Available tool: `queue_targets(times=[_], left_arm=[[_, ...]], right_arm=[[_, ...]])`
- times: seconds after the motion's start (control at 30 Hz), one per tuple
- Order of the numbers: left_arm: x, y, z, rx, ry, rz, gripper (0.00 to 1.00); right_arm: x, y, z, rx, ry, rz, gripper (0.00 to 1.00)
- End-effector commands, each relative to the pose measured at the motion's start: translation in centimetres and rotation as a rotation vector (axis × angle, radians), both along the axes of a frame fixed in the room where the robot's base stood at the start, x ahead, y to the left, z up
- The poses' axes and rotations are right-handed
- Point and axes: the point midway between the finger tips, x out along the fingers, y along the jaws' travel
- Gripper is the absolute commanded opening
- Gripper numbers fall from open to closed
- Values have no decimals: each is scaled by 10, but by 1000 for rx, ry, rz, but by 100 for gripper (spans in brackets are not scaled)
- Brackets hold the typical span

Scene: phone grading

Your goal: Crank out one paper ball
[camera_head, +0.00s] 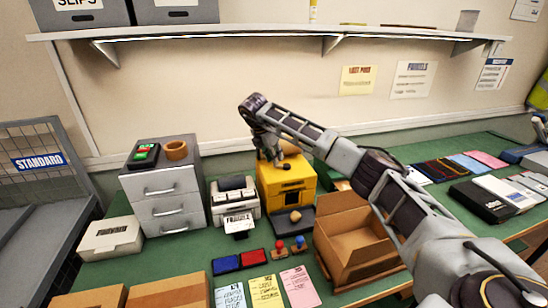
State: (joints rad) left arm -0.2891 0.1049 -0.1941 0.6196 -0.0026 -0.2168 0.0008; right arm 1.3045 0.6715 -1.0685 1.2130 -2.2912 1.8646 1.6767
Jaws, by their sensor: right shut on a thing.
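The yellow machine (285,190) stands on the green bench near the middle, with a dark tray (303,228) at its front. A small brown paper ball (295,216) lies at that tray. My right gripper (272,155) reaches down from the upper left end of my arm to the top of the yellow machine. It is shut on the machine's crank, which is mostly hidden by the fingers. My left gripper is out of view.
An open cardboard box (352,245) stands right of the machine, under my right arm. A label printer (235,200) and grey drawers (163,195) stand to the left. Stamps (290,248), ink pads and coloured cards lie in front. A shelf (270,30) runs above.

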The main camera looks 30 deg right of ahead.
Motion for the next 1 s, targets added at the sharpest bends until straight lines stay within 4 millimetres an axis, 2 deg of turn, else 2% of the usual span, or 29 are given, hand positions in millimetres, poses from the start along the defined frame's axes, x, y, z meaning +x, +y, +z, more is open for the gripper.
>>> queue_targets(times=[0.37,0.4,0.57,1.0], left_arm=[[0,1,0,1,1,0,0],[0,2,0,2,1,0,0],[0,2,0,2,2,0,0],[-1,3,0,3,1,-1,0]], right_arm=[[1,0,1,0,-3,-5,0],[1,0,1,0,-3,-5,24],[1,0,1,-1,-2,-5,43],[0,0,0,0,-1,-4,43]])
